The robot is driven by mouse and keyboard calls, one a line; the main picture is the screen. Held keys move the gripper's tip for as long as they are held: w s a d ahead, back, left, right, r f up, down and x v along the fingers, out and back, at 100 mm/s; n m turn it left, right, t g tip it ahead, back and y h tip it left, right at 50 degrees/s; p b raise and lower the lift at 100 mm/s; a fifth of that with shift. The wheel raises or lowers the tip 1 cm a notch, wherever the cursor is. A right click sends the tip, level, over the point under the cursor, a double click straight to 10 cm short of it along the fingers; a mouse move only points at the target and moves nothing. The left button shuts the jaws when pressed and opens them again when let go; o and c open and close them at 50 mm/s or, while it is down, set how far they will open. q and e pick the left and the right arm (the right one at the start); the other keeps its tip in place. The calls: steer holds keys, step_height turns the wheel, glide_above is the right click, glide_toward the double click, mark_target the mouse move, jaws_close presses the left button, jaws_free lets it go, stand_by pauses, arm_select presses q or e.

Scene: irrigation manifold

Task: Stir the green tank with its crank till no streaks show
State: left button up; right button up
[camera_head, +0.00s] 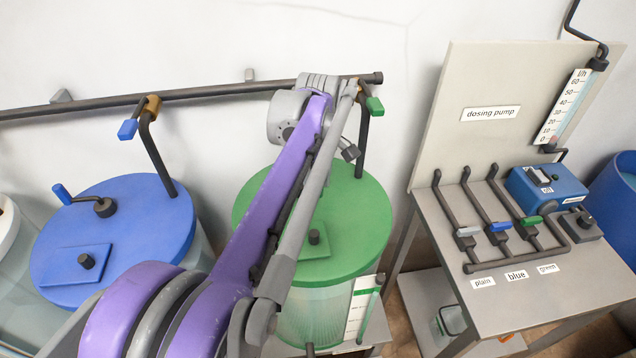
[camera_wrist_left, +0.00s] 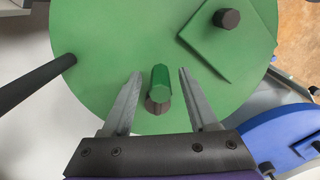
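The green tank's round lid (camera_head: 350,215) is in the middle of the head view; its clear side (camera_head: 305,315) below shows pale green contents with faint vertical lines. The lid (camera_wrist_left: 95,50) fills much of the left wrist view. The crank's green grip (camera_wrist_left: 161,78) stands over a dark base there. My left gripper (camera_wrist_left: 160,72) is open, with one finger on each side of the grip and a gap to both. Its height relative to the grip is unclear. My purple left arm hides the crank and the gripper in the head view. My right gripper is not in view.
The blue tank lid (camera_head: 120,235) with its crank (camera_head: 62,193) stands at left. A dark pipe (camera_head: 200,91) runs along the wall, with a green-handled valve (camera_head: 375,107) above the green tank. The dosing pump table (camera_head: 500,255) with several levers stands at right.

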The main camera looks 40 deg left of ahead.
arm_select(q)
steer(key=shift+r, duration=0.1)
step_height(320, 180, up, 11)
steer(key=shift+f+p, duration=0.15)
steer(key=shift+p, duration=0.15)
steer(key=shift+f, duration=0.1)
stand_by(0.6)
